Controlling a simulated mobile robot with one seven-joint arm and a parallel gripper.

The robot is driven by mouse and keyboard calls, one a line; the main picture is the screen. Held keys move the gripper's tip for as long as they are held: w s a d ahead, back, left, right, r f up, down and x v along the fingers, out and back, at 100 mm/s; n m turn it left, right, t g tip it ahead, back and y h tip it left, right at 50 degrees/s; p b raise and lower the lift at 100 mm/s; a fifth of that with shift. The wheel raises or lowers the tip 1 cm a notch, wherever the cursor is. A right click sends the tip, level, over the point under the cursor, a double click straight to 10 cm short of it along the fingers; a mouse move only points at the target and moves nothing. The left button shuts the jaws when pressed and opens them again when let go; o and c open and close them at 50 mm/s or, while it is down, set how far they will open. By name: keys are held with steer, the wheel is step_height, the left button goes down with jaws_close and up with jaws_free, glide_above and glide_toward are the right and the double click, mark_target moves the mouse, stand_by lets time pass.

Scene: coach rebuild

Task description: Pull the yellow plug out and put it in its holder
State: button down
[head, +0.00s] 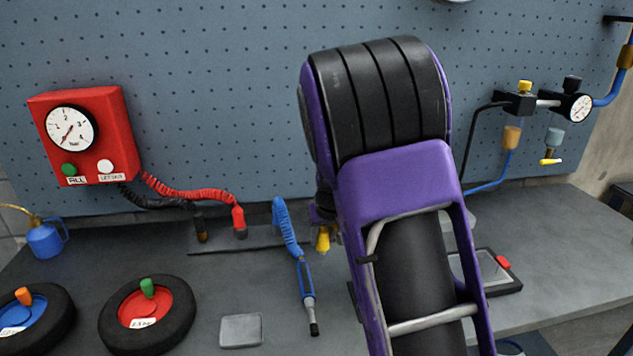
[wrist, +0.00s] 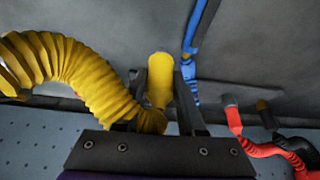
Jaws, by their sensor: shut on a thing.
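The yellow plug (wrist: 160,80) is between the two fingers of my gripper (wrist: 161,92) in the wrist view, and the gripper is shut on it. A thick ribbed yellow hose (wrist: 70,75) curves from it to the left. In the head view the yellow plug (head: 323,240) shows just left of my purple arm, pointing down near the bench. My arm hides most of the gripper there. I cannot tell whether the plug's tip is seated or free. A dark rail (head: 218,248) on the bench holds a red plug (head: 239,222) and a black plug (head: 200,228), both upright.
A blue coiled cord (head: 284,225) with a blue tool lies close beside the yellow plug. A red gauge box (head: 110,105) hangs at the left. Two wheels (head: 148,312) and a grey block (head: 241,330) lie in front. A tray (head: 505,286) lies right of my arm.

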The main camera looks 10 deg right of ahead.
steer(key=w+d+r, duration=0.1)
steer(key=w+r, duration=0.2)
steer(key=w, duration=0.5)
steer(key=w+r, duration=0.3)
steer(key=w, duration=0.5)
steer(key=shift+n, duration=0.3)
steer(key=shift+s+f+b, duration=0.2)
steer(key=shift+f+b, duration=1.2)
steer(key=shift+f, duration=1.15)
steer(key=shift+f+b, duration=0.85)
steer(key=shift+f, duration=0.8)
steer(key=shift+r, duration=0.1)
steer(key=shift+c, duration=2.1)
jaws_free()
steer(key=shift+s, duration=0.1)
